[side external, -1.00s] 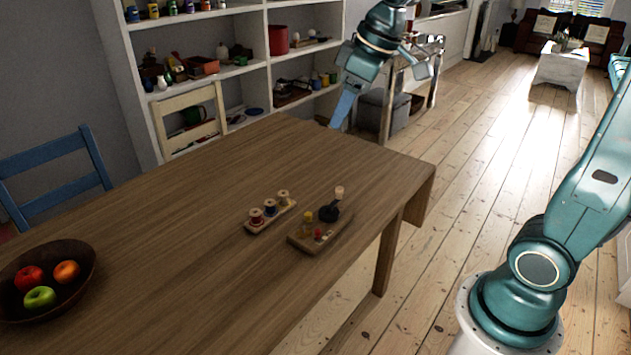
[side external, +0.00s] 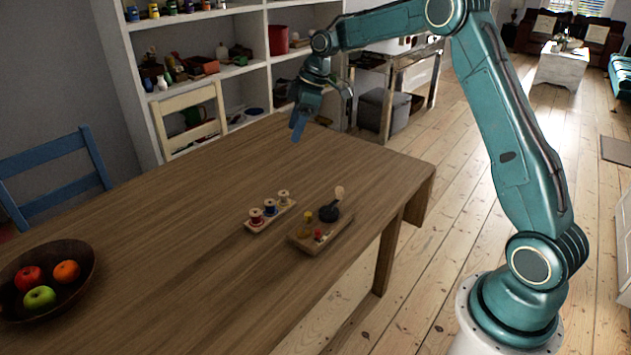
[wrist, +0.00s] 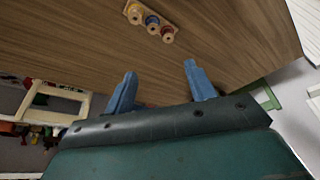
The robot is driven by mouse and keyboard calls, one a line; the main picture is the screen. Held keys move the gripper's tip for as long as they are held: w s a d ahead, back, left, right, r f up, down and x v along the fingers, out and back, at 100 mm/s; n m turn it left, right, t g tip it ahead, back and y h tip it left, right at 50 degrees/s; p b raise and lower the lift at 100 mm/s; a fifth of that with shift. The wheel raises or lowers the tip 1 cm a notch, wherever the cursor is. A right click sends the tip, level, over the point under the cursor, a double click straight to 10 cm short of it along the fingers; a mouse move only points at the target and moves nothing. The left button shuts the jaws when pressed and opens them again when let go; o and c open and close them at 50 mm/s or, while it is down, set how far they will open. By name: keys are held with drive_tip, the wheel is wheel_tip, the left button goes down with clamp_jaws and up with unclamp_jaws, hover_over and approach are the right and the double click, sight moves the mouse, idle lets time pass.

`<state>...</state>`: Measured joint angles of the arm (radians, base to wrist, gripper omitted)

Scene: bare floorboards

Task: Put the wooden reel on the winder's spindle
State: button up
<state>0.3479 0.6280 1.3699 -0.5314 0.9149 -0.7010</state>
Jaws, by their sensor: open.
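Three wooden reels stand in a row on a small wooden rack (side external: 263,226): a red-wound reel (side external: 256,216), a blue-wound reel (side external: 270,207) and a yellowish reel (side external: 284,198). They also show at the top of the wrist view as the yellowish reel (wrist: 135,13), the blue one (wrist: 152,22) and the red one (wrist: 167,31). The winder (side external: 312,242) is right of the rack, with a black round part, a crank with a pale knob, and small yellow and red parts. Its spindle is too small to pick out. My gripper (side external: 298,128) is open and empty above the table's far part; both blue fingers (wrist: 160,74) show in the wrist view.
The wooden table (side external: 180,230) is mostly clear. A dark fruit bowl (side external: 80,290) is at its left. A blue chair (side external: 60,185) and a cream chair (side external: 192,130) stand behind it, with shelves (side external: 240,60) beyond.

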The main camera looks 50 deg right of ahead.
drive_tip(key=w+d+f+n, duration=0.1)
drive_tip(key=w+d+f, duration=0.1)
drive_tip(key=f, duration=0.4)
drive_tip(key=w+d+f+n+y, duration=0.1)
drive_tip(key=w+d+f, duration=0.1)
drive_tip(key=f, duration=0.4)
drive_tip(key=shift+w+d+f, duration=0.2)
drive_tip(key=shift+d, duration=0.65)
drive_tip(key=shift+f+g, duration=0.1)
drive_tip(key=shift+g, duration=0.2)
hover_over(284, 193)
drive_tip(key=s+d, duration=0.1)
drive_tip(key=shift+s+f, duration=0.2)
drive_tip(key=shift+f, duration=3.65)
drive_tip(key=shift+x, duration=2.6)
drive_tip(key=shift+d, duration=0.15)
drive_tip(key=c, duration=1)
drive_tip(key=shift+r, duration=0.1)
